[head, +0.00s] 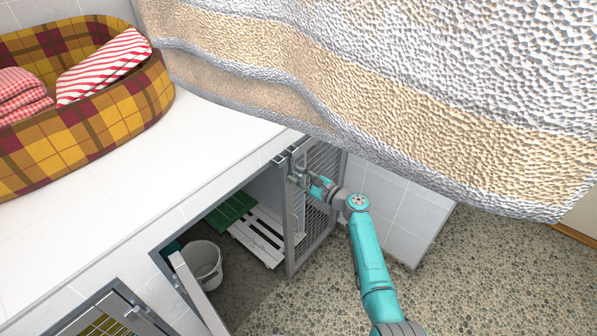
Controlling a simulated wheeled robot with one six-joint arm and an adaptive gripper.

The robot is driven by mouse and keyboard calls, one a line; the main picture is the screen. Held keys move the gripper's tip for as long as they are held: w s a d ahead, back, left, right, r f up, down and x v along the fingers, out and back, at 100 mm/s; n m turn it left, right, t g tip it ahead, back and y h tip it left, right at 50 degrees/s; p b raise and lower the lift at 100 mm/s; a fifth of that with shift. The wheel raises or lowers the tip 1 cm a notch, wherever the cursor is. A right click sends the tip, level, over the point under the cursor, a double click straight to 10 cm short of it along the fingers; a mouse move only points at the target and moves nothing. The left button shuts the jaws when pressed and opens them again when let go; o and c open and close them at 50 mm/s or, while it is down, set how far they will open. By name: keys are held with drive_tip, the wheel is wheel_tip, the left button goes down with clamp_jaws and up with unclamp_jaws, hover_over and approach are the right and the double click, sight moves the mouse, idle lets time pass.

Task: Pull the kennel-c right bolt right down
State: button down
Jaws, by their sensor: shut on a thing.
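My gripper (303,180) is at the top of a mesh kennel door (317,205), under the front edge of the white counter. It is shut on the small metal bolt (294,164) at the door's upper frame. The bolt is small and partly hidden by the gripper, so how far down it sits cannot be told. No kennel label is readable.
A striped towel (420,90) hangs close across the upper right and hides much of the room. A plaid pet bed (95,130) with folded towels lies on the counter (215,135). Below, a bucket (204,264) and a white slatted board (262,240) show. The pebbled floor (480,265) is clear at right.

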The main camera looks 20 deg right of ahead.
drive_tip(key=shift+f, duration=0.75)
drive_tip(key=c, duration=1)
unclamp_jaws()
drive_tip(key=shift+f, duration=0.1)
drive_tip(key=shift+c, duration=0.2)
drive_tip(key=v, duration=1.2)
